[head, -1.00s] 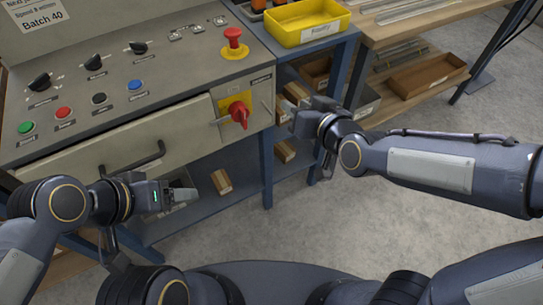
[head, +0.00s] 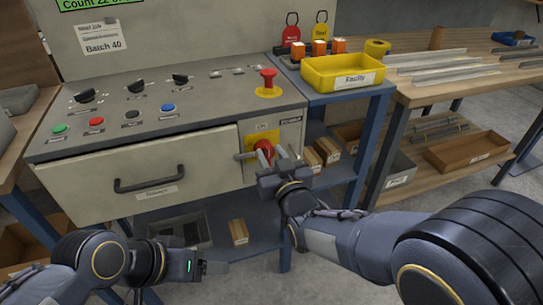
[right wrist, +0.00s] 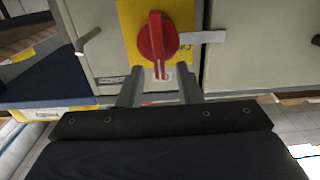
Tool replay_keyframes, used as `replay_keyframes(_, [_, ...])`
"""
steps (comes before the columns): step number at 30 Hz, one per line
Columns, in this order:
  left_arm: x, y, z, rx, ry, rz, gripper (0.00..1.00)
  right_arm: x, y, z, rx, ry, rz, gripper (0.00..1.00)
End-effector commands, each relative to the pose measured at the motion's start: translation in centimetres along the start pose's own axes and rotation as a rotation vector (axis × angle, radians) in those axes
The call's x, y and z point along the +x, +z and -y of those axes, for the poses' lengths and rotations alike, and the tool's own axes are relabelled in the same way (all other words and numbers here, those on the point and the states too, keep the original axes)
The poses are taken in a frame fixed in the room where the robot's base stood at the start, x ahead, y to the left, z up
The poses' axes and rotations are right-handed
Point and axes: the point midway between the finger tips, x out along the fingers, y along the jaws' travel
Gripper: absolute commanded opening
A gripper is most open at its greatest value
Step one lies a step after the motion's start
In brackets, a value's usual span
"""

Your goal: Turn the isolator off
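The isolator is a red rotary knob (head: 263,149) on a yellow plate at the right end of the machine's front panel. In the right wrist view the knob (right wrist: 157,38) has its long handle pointing roughly up and down the picture. My right gripper (head: 268,165) is right in front of it. In the right wrist view its two fingers (right wrist: 160,85) are apart, one on each side of the handle's lower end, with gaps on both sides. I cannot tell how deep the handle is between them. My left gripper (head: 214,267) is low at the left, away from the panel; its finger gap is unclear.
A drawer with a dark handle (head: 149,180) is left of the isolator. A red emergency button (head: 268,78) and several knobs and buttons are on the panel above. A yellow tray (head: 342,73) stands at the right. Boxes lie on the shelf below.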

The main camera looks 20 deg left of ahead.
Motion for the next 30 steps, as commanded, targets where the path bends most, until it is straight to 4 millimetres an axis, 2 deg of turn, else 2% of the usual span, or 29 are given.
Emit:
replay_keyframes(9, [0.03,0.03,0.01,0.0,0.0,0.0,0.69,0.45,0.0,-0.03,0.001,0.0,0.001,0.32])
replay_keyframes(17, [0.03,0.03,0.01,0.0,0.0,0.0,0.69,0.43,0.0,-0.01,0.001,0.0,0.001,0.0])
replay_keyframes(30, [0.16,0.09,0.07,0.0,0.0,0.0,0.69,0.66,0.08,-0.19,-0.012,0.001,0.001,0.0])
